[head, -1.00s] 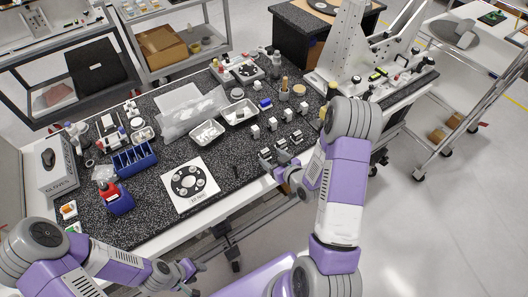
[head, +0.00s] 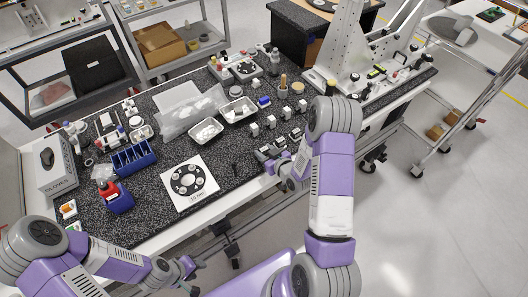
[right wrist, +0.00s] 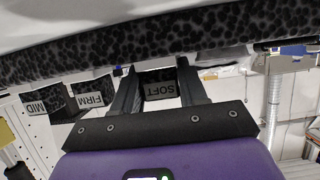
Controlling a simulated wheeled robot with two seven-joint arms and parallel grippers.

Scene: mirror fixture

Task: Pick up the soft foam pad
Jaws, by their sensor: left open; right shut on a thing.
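The soft foam pad (right wrist: 160,88) is a dark block with a white label reading SOFT. In the right wrist view it sits between the two fingers of my right gripper (right wrist: 156,76), which is shut on it. In the head view my right gripper (head: 268,160) is at the bench's front edge, and the pad is partly hidden by it. I cannot tell whether the pad is clear of the bench. My left gripper (head: 188,274) is open and empty, low in front of the bench and away from the pads.
Two similar blocks labelled FIRM (right wrist: 93,96) and MID (right wrist: 46,102) stand beside the soft pad. Several small white-faced blocks (head: 271,122) stand behind on the speckled bench (head: 150,215). A white plate with a black ring (head: 203,195) lies to the left.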

